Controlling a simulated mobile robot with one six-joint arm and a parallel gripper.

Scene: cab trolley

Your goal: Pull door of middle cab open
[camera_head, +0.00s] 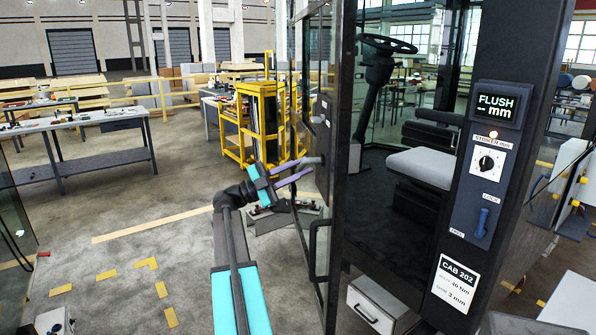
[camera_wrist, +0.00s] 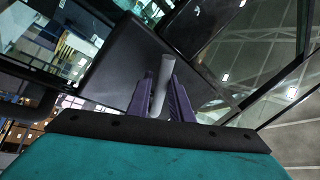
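The cab door (camera_head: 341,190) is a tall dark framed panel with glass, seen almost edge-on. It stands at an angle to the cab marked CAB 202, and the seat shows through the gap to its right. A grey lever handle (camera_head: 313,160) sticks out from the black lock box on the door's left face. My gripper (camera_head: 307,166), with two purple fingers, is at this handle. In the wrist view the handle (camera_wrist: 160,85) lies between the fingers of my gripper (camera_wrist: 161,80). The fingers are spread; firm contact cannot be made out.
The cab post (camera_head: 488,140) carries a FLUSH display, a dial and a blue lock switch. Inside are a seat (camera_head: 420,167) and a steering wheel (camera_head: 388,44). A yellow rack (camera_head: 259,115) and a workbench (camera_head: 70,120) stand behind. Floor left of the door is mostly clear.

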